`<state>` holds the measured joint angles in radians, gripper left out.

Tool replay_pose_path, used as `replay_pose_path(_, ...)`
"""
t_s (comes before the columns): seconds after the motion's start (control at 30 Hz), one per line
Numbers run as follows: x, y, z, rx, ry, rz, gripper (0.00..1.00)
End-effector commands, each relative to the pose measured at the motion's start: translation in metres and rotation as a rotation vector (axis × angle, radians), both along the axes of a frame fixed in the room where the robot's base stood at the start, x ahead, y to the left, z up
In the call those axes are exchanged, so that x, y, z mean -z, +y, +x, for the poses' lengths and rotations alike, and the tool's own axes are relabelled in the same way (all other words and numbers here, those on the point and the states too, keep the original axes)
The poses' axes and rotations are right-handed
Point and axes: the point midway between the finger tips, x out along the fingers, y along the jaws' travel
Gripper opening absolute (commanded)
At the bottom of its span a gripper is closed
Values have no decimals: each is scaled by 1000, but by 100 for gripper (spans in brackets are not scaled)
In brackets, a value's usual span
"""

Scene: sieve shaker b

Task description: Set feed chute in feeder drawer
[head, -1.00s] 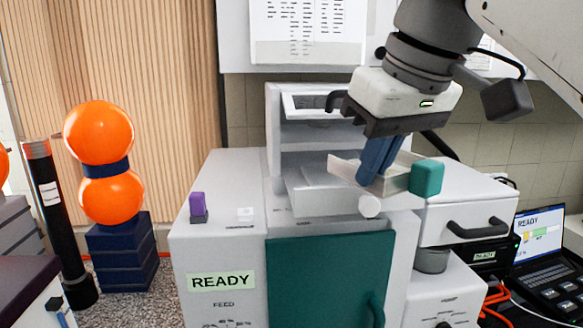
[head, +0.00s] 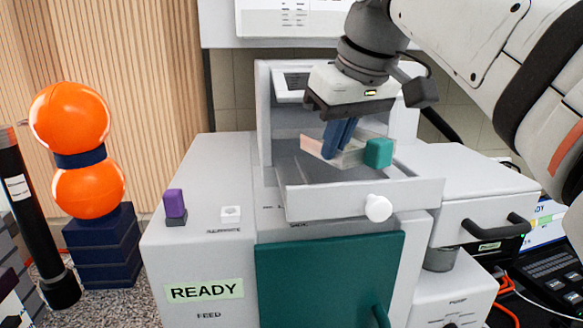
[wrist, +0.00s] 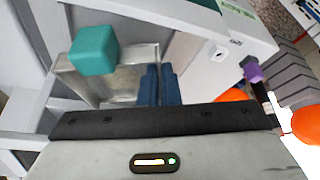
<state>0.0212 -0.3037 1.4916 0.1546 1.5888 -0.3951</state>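The feed chute (head: 350,160) is a pale, shallow tray with a teal block (head: 378,153) at one end. It also shows in the wrist view (wrist: 130,82), with the teal block at its left end. My gripper (head: 338,143) has its blue fingers close together on the chute's wall and holds it tilted. The feeder drawer (head: 350,201) is pulled out of the grey machine, with a white round knob on its front. The chute is over the drawer's open inside, behind the front panel. I cannot tell whether it touches the drawer floor.
The machine's upper housing (head: 263,110) rises behind the drawer. A purple switch (head: 175,204) and a white button (head: 231,214) are on the left top. A teal door (head: 325,285) is below. A white drawer unit (head: 470,190) stands close on the right.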

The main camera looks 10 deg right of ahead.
Motion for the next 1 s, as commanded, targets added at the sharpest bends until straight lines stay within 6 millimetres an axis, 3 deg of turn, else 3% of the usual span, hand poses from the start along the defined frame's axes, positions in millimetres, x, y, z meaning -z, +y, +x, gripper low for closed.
replay_pose_path(0.33, 39, -2, 1, 7, 2, 0, 0)
replay_pose_path(0.8, 44, -3, 3, 7, 1, 0, 0)
replay_pose_path(1.0, 42, -3, 3, 8, 2, 0, 20)
